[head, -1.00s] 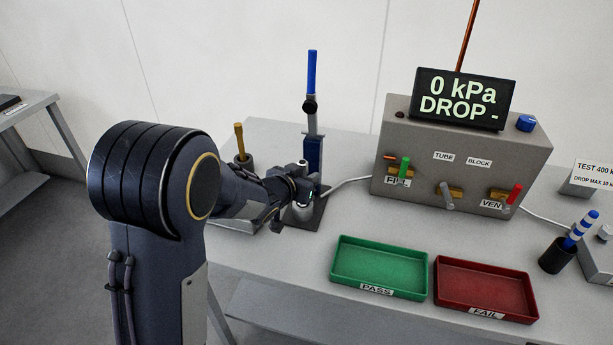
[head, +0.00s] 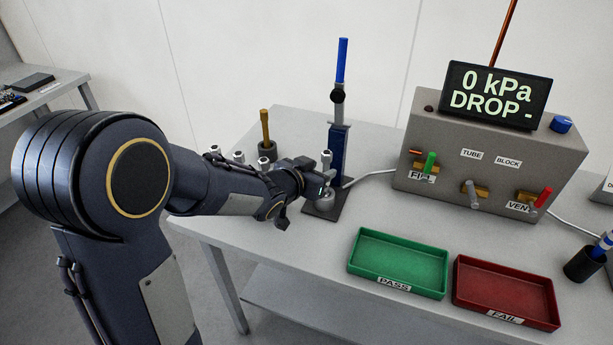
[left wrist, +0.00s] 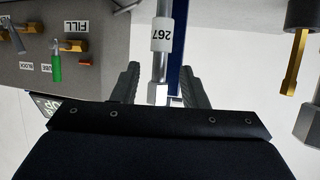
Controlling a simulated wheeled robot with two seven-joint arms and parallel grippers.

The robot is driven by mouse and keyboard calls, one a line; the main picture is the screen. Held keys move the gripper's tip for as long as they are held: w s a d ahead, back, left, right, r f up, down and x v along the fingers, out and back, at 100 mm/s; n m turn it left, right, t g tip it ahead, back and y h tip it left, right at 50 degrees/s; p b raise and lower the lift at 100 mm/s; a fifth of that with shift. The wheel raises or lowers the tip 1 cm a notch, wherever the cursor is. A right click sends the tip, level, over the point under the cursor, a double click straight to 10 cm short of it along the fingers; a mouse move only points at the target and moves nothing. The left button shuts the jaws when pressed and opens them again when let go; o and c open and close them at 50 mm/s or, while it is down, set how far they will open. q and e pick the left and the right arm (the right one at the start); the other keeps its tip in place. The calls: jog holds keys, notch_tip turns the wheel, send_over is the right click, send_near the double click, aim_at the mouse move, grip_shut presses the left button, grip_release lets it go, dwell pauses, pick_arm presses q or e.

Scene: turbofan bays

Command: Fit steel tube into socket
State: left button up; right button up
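The steel tube (head: 327,158) stands upright in front of the blue column of the clamp stand (head: 338,150). In the left wrist view the tube (left wrist: 160,64) carries a white 267 label and a hex nut end. The socket (head: 326,202) is on the stand's dark base, partly covered by my gripper. My left gripper (head: 321,190) is beside the tube. In the left wrist view its fingers (left wrist: 159,72) are apart, one on each side of the tube, with gaps showing. The tube's lower end is hidden. My right gripper is not in view.
Several more tube ends (head: 238,157) show behind my left arm. A dark cup (head: 267,151) with a brass-coloured tool stands behind. The test box (head: 480,150) is at the right, with green (head: 360,280) and red (head: 470,298) trays in front.

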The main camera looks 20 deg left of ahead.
pick_arm(q)
jog(key=s+a+n+g, duration=0.2)
jog(key=s+a, duration=0.1)
jog(key=s, duration=0.6)
jog(key=s+a+n+g, duration=0.2)
jog(key=s+a, duration=0.1)
jog(key=s, duration=0.6)
jog(key=s+d+g, duration=0.2)
jog(key=s+g, duration=0.1)
jog(key=s, duration=1)
jog(key=shift+s+d+n+g, duration=0.3)
jog(key=shift+d, duration=0.05)
jog(key=shift+f, duration=0.1)
